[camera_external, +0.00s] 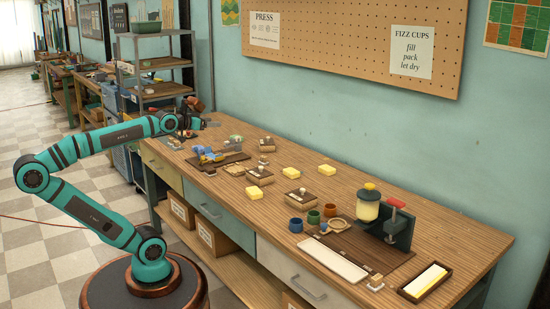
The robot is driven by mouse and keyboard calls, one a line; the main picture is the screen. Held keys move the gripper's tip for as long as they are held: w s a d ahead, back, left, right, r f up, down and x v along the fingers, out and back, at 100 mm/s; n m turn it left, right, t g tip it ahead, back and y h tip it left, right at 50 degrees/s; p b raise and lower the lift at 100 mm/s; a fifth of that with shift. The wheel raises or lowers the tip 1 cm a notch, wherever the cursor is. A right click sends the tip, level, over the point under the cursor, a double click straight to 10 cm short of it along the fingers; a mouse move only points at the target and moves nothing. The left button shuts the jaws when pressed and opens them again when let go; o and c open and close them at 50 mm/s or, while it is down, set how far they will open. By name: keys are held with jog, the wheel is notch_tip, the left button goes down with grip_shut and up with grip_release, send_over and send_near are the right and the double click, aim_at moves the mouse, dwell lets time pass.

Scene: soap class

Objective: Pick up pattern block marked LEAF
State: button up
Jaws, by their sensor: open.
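My arm reaches from its round base at the lower left to the far left end of the workbench. My gripper (196,119) is small and dark here, open, above the bench's far end and away from the front items. Several small pale blocks stand about the bench: one at the back (263,160), one near the yellow soap bars (302,191), and one at the front edge (376,280). Their markings are too small to read, so I cannot tell which is LEAF.
The wooden bench (440,220) runs along a wall. A red-handled press (398,222) and yellow-filled jar (368,205) stand toward the right. Coloured cups (314,217), a white tray (331,260) and a dark tray (425,283) are near. A shelf rack (160,65) stands beyond my gripper.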

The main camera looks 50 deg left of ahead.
jog(key=w+a+f+g, duration=0.15)
jog(key=w+g, duration=0.25)
jog(key=w, duration=0.5)
jog(key=w+a+g, duration=0.2)
jog(key=w+g, duration=0.1)
jog(key=w, duration=0.5)
jog(key=g, duration=0.9)
send_over(263, 157)
jog(key=a, duration=0.1)
notch_tip(263, 157, down, 9)
notch_tip(263, 157, down, 11)
jog(key=shift+w+a+f, duration=0.1)
jog(key=shift+w, duration=0.05)
jog(key=shift+w+d+f, duration=0.1)
jog(key=shift+d+f, duration=0.1)
jog(key=shift+f, duration=1.15)
jog(key=shift+w+d+f, duration=0.1)
jog(key=shift+d+f, duration=0.05)
jog(key=shift+f, duration=1.2)
jog(key=shift+c, duration=0.2)
jog(key=c, duration=1)
